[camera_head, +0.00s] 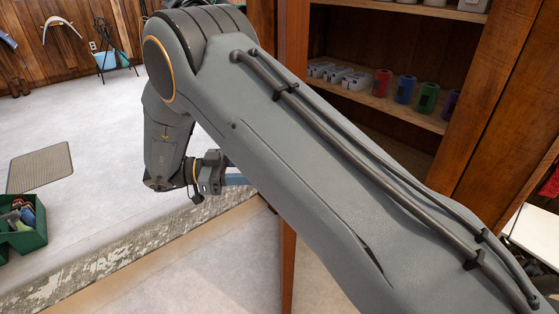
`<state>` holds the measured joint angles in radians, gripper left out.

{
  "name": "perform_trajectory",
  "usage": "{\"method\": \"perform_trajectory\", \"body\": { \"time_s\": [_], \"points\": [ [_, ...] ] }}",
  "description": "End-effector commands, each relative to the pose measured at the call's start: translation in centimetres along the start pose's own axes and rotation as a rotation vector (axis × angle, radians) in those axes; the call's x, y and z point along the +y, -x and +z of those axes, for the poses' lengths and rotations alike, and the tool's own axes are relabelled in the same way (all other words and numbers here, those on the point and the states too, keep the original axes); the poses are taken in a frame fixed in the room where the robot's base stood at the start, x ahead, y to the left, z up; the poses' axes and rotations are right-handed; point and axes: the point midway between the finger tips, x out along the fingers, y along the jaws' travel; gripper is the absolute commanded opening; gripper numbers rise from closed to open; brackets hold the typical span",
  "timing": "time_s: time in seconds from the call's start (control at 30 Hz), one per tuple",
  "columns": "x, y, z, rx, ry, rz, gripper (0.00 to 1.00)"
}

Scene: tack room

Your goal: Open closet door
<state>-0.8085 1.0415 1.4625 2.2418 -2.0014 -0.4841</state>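The wooden closet (510,90) stands at the right, and its inside with shelves is in plain view. A narrow upright reddish-brown wooden panel (293,30) runs down behind my arm at the closet's left side and shows again below the arm. It looks like the closet door seen nearly edge-on, but I cannot be sure. My gripper (236,179) is left of this panel, low and pointing right towards it. My arm hides its far end, so I cannot tell whether it touches the panel or whether its fingers are open. No handle shows.
Colored rolls (405,89) and small white boxes (340,76) stand on a closet shelf (380,104). The left floor is mostly free.

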Motion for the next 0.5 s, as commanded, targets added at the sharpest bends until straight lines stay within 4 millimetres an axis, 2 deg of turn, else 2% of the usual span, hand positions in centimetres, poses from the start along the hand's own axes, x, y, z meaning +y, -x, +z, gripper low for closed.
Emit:
{"method": "perform_trajectory", "body": {
  "time_s": [0.47, 0.5],
  "points": [
    [0.15, -0.23, 0.02, 0.003, 0.004, 0.024, 0.0],
    [0.14, -0.23, 0.01, 0.004, 0.004, 0.024, 0.45]
  ]
}}
